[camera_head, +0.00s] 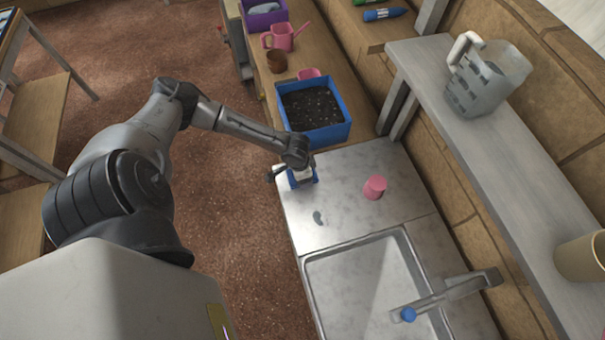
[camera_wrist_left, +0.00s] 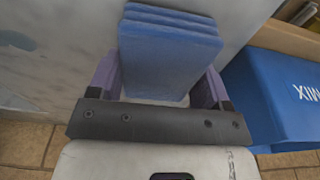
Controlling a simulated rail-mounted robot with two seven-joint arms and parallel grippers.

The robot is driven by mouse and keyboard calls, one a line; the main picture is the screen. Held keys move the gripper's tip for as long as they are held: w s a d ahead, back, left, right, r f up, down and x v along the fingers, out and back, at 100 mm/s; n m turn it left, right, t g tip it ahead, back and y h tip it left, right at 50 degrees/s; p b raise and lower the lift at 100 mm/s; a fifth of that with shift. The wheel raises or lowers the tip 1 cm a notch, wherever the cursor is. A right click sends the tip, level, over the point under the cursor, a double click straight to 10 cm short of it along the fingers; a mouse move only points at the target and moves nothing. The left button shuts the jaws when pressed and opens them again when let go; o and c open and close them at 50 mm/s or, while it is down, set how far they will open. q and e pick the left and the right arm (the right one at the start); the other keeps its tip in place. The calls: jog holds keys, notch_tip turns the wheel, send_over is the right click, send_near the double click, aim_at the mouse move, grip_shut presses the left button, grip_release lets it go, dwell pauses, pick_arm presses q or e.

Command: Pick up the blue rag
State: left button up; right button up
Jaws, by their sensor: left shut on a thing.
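The blue rag (camera_wrist_left: 168,52) is a folded, layered blue block in the left wrist view. It lies between the two purple fingers of my left gripper (camera_wrist_left: 160,85), which is shut on it. In the head view my left gripper (camera_head: 299,175) is at the left edge of the steel counter, just in front of the blue soil box. There the rag (camera_head: 303,181) shows only as a small blue patch, mostly hidden by the gripper. I cannot tell whether it touches the counter. My right gripper is not in view.
A blue box of soil (camera_head: 313,112) stands behind the gripper. A pitcher (camera_head: 484,80) stands on the raised shelf.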

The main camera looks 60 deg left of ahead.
pick_arm(q)
notch_tip(320, 180, up, 4)
jog(key=shift+f, duration=0.25)
jog(key=w+d+r, duration=0.1)
jog(key=d+r, duration=0.1)
jog(key=d, duration=0.1)
jog(key=w+d+r, duration=0.2)
jog(key=d, duration=0.2)
jog(key=w+d+r, duration=0.1)
jog(key=d+r, duration=0.2)
jog(key=shift+w+d+r, duration=0.1)
jog(key=shift+w+d, duration=0.25)
